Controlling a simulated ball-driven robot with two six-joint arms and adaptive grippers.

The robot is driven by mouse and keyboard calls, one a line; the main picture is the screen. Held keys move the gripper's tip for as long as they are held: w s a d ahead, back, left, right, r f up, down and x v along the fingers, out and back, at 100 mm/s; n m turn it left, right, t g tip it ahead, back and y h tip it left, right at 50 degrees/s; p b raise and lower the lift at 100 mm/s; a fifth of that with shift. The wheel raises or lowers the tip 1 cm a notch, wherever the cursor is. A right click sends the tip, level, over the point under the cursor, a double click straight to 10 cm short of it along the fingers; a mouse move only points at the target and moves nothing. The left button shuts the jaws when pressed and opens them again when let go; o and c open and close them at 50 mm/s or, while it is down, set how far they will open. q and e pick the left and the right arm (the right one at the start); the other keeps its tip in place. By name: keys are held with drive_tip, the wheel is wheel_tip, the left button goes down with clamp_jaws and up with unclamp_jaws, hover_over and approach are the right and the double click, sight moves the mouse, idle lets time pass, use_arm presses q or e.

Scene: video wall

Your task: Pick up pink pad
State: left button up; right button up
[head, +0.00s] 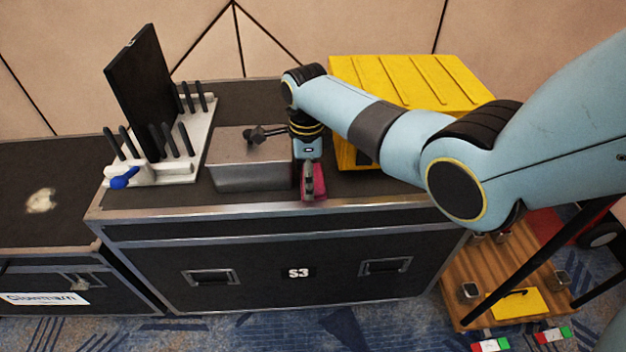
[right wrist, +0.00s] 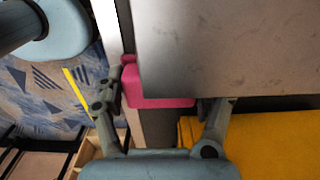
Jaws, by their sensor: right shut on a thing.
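The pink pad (head: 318,183) is at the front edge of the black case top (head: 370,187), just right of the grey metal box (head: 250,178). My right gripper (head: 310,190) points down at it and is shut on it. In the right wrist view the pink pad (right wrist: 160,92) lies between the two fingers of my right gripper (right wrist: 160,105), close beside the metal box (right wrist: 230,50), which hides part of it. I cannot tell whether the pad is clear of the case top. My left gripper is not in view.
A white rack (head: 180,165) with black pegs holds an upright black panel (head: 145,90) at the left. A yellow ribbed case (head: 410,80) stands behind my right arm. A wooden pallet (head: 520,265) is on the floor at the right. A lower case (head: 45,190) stands at the left.

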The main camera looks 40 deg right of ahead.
drive_tip(key=shift+c, duration=1)
drive_tip(key=shift+r, duration=0.2)
wheel_tip(320, 180, up, 4)
drive_tip(key=shift+f+p, duration=0.15)
drive_tip(key=shift+p, duration=0.45)
drive_tip(key=s+r+p, duration=0.1)
drive_tip(key=s+r, duration=0.1)
drive_tip(key=s, duration=0.2)
drive_tip(key=s+r+p, duration=0.1)
drive_tip(key=s+r, duration=0.1)
drive_tip(key=s, duration=0.1)
drive_tip(key=s+r+p, duration=0.1)
drive_tip(key=s+r, duration=0.2)
drive_tip(key=s, duration=0.1)
drive_tip(key=shift+s+d, duration=0.35)
